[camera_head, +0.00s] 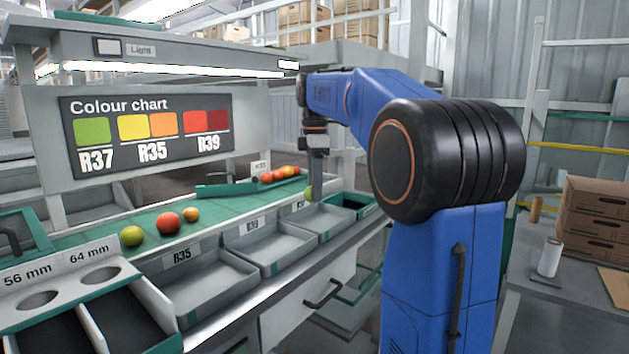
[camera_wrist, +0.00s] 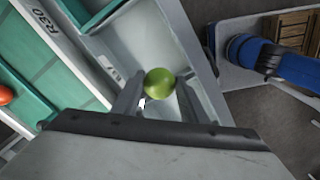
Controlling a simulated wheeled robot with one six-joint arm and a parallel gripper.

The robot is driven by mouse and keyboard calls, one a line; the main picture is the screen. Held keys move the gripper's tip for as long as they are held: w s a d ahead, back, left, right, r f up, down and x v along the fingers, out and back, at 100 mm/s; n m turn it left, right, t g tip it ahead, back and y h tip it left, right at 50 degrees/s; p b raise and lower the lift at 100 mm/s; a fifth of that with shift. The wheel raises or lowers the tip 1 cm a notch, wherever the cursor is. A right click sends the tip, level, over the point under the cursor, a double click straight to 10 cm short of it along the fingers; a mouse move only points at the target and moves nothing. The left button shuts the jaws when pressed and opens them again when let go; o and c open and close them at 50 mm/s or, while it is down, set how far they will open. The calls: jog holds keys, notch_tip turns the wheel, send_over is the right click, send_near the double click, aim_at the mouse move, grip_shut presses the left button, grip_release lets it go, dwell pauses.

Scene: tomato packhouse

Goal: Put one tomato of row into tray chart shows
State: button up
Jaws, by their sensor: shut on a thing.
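My gripper (camera_head: 313,192) is shut on a green tomato (camera_head: 309,193), at the third grey tray (camera_head: 325,222) in the head view. In the wrist view the tomato (camera_wrist: 159,83) sits between both fingers, with grey tray surface behind it. I cannot tell its height over the tray. The colour chart (camera_head: 146,133) pairs green with R37, yellow and orange with R35, reds with R39. The nearest grey tray (camera_head: 205,284) is labelled R35; the middle tray (camera_head: 270,247) has a label too small to read. The third tray's label is partly hidden by the gripper.
A yellow-green tomato (camera_head: 131,236), a red tomato (camera_head: 168,223) and an orange tomato (camera_head: 190,214) lie on the green belt (camera_head: 95,238). Several more tomatoes (camera_head: 278,175) lie farther back. A sizing board (camera_head: 68,280) stands front left; cartons (camera_head: 597,223) stand right.

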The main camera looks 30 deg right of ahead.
jog(key=shift+f, duration=3.85)
jog(key=shift+f, duration=0.6)
jog(key=o, duration=0.8)
jog(key=shift+c, duration=1.3)
jog(key=shift+r, duration=0.1)
jog(key=shift+r, duration=3.4)
